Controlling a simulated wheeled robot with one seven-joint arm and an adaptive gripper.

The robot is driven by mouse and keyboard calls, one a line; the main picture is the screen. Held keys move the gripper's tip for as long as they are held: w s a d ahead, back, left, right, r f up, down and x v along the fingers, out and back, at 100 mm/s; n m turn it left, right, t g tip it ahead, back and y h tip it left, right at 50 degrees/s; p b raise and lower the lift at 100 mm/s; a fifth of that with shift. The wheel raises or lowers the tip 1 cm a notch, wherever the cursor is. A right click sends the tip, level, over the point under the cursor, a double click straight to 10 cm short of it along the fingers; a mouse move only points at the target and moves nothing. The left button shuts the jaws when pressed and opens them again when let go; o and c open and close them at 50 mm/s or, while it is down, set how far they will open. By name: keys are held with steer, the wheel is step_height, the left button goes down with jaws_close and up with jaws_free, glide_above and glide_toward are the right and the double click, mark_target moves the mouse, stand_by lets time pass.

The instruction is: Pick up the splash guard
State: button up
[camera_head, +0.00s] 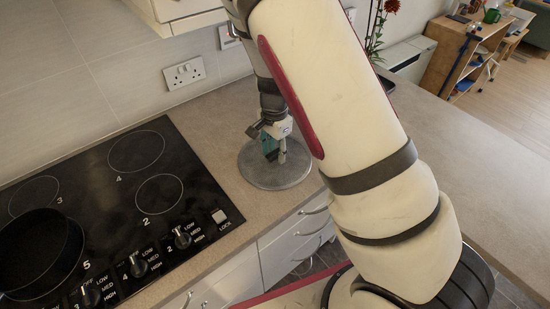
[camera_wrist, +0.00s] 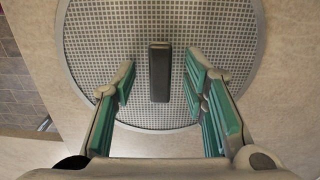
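The splash guard (camera_head: 277,177) is a round grey mesh disc lying flat on the counter, right of the hob. In the wrist view its mesh (camera_wrist: 105,45) fills the upper middle. Its dark upright handle (camera_wrist: 160,72) stands near the centre. My gripper (camera_head: 273,148) is over the disc in the head view and hides part of it. In the wrist view my gripper (camera_wrist: 160,82) is open, with its green-padded fingers on both sides of the handle. Gaps show between the handle and each finger, and nothing is held.
A black hob (camera_head: 110,200) with a dark pan (camera_head: 38,250) is at the left. A wall socket (camera_head: 184,74) is behind the counter. Drawers with handles (camera_head: 310,240) are below its front edge. A flower vase (camera_head: 375,35) stands at the back. The right counter is clear.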

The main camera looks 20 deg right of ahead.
steer(key=shift+f, duration=0.1)
steer(key=shift+c, duration=0.2)
jaws_close()
